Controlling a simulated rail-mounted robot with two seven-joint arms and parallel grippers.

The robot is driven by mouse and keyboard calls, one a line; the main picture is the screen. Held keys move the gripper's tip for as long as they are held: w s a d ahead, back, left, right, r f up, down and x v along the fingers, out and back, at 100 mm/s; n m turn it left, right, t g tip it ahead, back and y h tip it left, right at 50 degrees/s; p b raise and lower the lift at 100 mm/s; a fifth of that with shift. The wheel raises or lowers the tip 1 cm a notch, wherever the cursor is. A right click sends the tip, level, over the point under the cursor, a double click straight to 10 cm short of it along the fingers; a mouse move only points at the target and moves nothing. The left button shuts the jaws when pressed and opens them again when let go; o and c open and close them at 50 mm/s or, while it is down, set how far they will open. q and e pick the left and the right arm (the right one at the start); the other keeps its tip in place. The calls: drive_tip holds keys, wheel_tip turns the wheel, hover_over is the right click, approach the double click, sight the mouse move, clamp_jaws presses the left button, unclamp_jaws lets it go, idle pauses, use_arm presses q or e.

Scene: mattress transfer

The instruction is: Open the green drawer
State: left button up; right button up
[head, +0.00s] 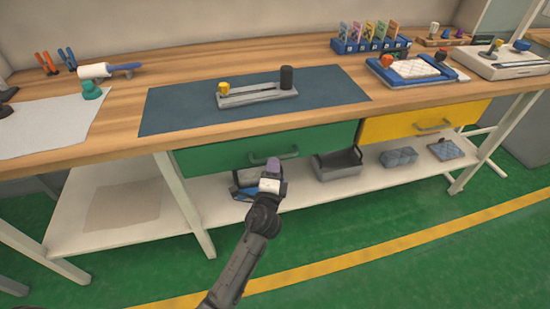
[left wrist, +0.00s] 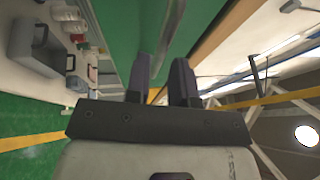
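The green drawer (head: 225,153) sits under the workbench top, its front flush below the table edge, so it looks shut. Its grey bar handle (head: 273,156) is at the middle of the front. My left gripper (head: 272,168) is just in front of and below this handle in the head view. In the left wrist view the two dark fingers of the left gripper (left wrist: 162,80) stand apart with a gap between them, facing the green front (left wrist: 150,25). I cannot tell whether they touch the handle. My right gripper is in neither view.
A yellow drawer (head: 405,124) with its own handle is to the right. The lower shelf (head: 215,208) holds a grey bin (head: 337,165) and other containers. A dark blue mat (head: 170,105) lies on the benchtop. The green floor in front is clear.

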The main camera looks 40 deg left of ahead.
use_arm(q)
drive_tip(key=shift+b+x, duration=0.3)
drive_tip(key=shift+x, duration=1.6)
clamp_jaws()
